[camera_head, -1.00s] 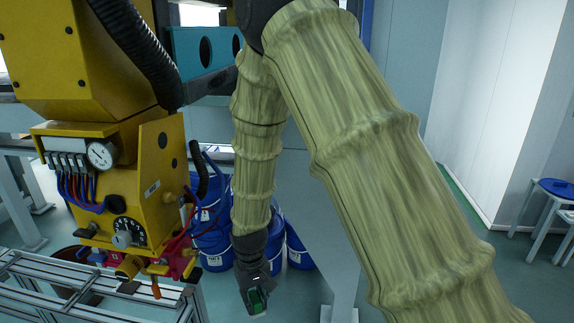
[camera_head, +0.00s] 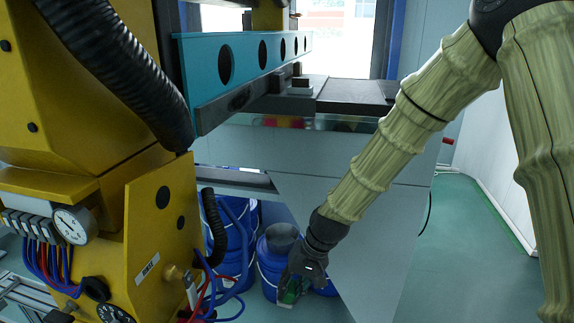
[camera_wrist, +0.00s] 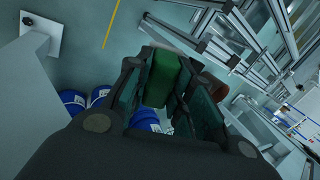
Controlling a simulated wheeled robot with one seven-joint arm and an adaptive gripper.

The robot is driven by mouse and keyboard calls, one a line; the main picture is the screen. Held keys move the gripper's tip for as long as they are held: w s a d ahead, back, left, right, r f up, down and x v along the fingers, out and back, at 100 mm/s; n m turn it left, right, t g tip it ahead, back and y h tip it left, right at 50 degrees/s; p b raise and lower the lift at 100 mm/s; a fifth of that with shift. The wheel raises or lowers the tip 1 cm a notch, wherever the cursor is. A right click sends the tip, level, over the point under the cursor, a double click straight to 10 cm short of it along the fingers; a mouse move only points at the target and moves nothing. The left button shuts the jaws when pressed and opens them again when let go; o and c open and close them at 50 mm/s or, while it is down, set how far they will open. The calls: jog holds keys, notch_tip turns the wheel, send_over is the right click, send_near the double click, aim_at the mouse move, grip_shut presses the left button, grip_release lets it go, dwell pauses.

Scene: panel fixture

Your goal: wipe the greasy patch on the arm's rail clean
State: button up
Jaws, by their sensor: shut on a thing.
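The teal beam (camera_head: 240,62) with round holes runs from the yellow machine toward the back in the head view. Along its lower edge is a grey rail (camera_head: 215,113), with a dark smudge (camera_head: 239,98) on its side face. My gripper (camera_head: 290,293) hangs low, pointing down, well below the rail and apart from it. It is shut on a green block (camera_wrist: 162,78), which sits between the fingers in the wrist view. The block's material is hard to tell. The rail is not seen in the wrist view.
The yellow machine (camera_head: 160,230) with a gauge, hoses and a thick black conduit fills the left. Blue drums (camera_head: 270,262) stand behind my gripper. A grey panel (camera_head: 340,220) is beside my forearm. Open floor (camera_head: 455,240) lies to the right.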

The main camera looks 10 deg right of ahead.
jog(key=w+a+r+m+t+y+p, duration=0.1)
jog(key=w+a+r+y, duration=0.2)
jog(key=r, duration=0.7)
jog(key=a+r+t+y, duration=0.1)
jog(key=a+r+y, duration=0.35)
jog(key=r, duration=0.55)
jog(key=w+d+r+m+t+y+p, duration=0.1)
jog(key=d+r+t+y, duration=0.2)
jog(key=r, duration=0.9)
jog(key=w+d+r+m+y, duration=0.15)
jog(key=d+r, duration=0.25)
jog(key=r, duration=0.8)
jog(key=shift+n+y, duration=0.4)
jog(key=shift+n, duration=0.05)
jog(key=shift+s+b+x, duration=0.2)
jog(key=shift+b+x, duration=0.4)
jog(key=shift+x, duration=0.8)
jog(key=shift+s+b+x, duration=0.2)
jog(key=shift+b+x, duration=0.4)
jog(key=shift+x, duration=0.8)
jog(key=shift+a+r, duration=0.1)
jog(key=shift+a, duration=0.05)
jog(key=shift+b+x, duration=0.85)
jog(key=shift+x, duration=0.15)
